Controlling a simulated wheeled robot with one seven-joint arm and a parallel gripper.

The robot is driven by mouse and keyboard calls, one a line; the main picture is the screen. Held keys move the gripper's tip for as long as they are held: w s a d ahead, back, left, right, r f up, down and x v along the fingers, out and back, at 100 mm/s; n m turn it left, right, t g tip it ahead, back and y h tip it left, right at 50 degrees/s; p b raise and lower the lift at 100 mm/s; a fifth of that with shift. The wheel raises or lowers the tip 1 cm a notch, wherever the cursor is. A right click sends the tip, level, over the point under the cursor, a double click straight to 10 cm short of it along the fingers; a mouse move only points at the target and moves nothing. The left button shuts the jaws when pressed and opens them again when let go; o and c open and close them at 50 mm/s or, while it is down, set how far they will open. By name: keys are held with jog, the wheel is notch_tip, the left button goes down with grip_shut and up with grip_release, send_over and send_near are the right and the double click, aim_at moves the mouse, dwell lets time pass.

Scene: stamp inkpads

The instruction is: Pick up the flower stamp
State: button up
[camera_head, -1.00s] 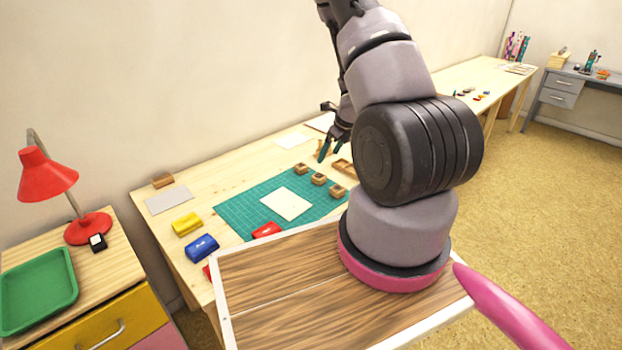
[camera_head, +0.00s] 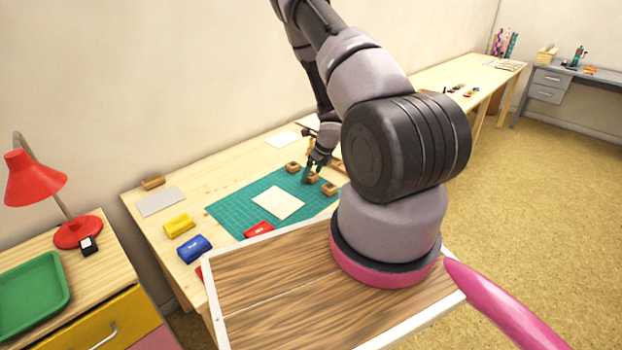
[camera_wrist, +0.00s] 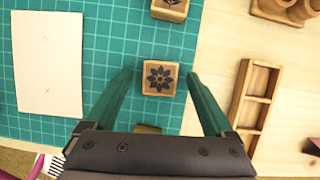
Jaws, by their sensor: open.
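The flower stamp (camera_wrist: 160,77) is a small wooden block with a dark flower on its top face. In the wrist view it lies on the green cutting mat (camera_wrist: 110,25), between and just ahead of the two green fingertips of my gripper (camera_wrist: 157,78). My gripper is open, with a gap on each side of the block. In the head view my gripper (camera_head: 308,176) is low over the mat at the middle stamp (camera_head: 313,178) of a row of three, partly covering it. Another stamp (camera_wrist: 170,9) shows at the top of the wrist view, and one is mostly hidden below.
A white card (camera_wrist: 46,62) lies on the mat at left. A wooden compartment tray (camera_wrist: 238,95) lies to the right. Yellow (camera_head: 179,225), blue (camera_head: 195,248) and red (camera_head: 259,229) inkpads lie on the left side of the table and near the mat's front edge.

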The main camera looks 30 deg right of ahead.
aim_at(312, 175)
grip_shut()
jog(key=shift+r, duration=0.2)
notch_tip(312, 175, up, 10)
jog(key=shift+f, duration=0.15)
dwell(0.3)
